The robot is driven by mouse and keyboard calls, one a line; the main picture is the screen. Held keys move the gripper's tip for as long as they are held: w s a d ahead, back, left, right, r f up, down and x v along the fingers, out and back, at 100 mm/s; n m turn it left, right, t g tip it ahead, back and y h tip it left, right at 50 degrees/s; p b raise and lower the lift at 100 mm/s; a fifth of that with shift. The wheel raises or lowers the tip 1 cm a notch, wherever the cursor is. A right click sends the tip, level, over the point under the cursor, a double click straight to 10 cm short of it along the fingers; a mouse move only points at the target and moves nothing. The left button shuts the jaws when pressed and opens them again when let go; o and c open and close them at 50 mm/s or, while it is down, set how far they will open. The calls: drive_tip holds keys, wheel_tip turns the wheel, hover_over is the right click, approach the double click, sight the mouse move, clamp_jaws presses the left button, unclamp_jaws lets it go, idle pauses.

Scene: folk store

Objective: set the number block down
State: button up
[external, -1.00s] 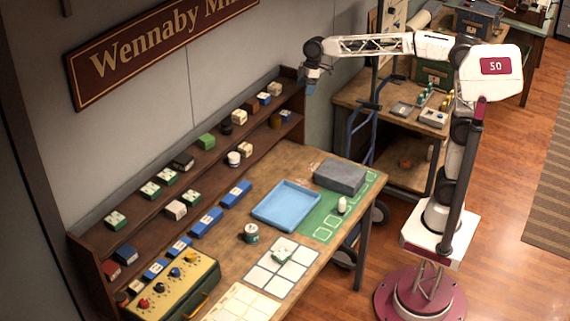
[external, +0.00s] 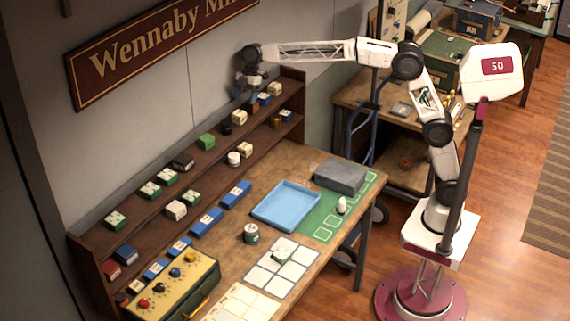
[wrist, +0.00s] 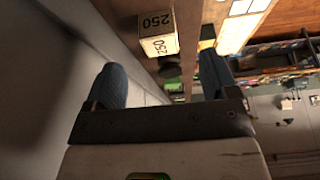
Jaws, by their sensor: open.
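A cream block marked 250 (wrist: 158,42) shows just beyond my fingers in the wrist view. It appears to be the cream block (external: 239,117) on the top shelf in the external view. My gripper (external: 251,96) hangs above that shelf, near the back wall. In the wrist view my gripper (wrist: 161,80) has its two dark fingers spread wide with nothing held between them. The block is ahead of the fingers and apart from them.
A small dark object (wrist: 169,69) stands beside the block. A blue tray (external: 286,205) and a grey box (external: 340,177) sit on the bench below.

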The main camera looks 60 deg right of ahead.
sight(240, 112)
drive_tip(key=shift+w+a, duration=0.35)
drive_tip(key=shift+a, duration=0.25)
drive_tip(key=shift+f, duration=0.1)
drive_tip(key=shift+x, duration=1.25)
drive_tip(key=shift+a+f, duration=0.15)
drive_tip(key=shift+s+x, duration=0.2)
drive_tip(key=shift+x, duration=2.25)
drive_tip(key=c, duration=1.1)
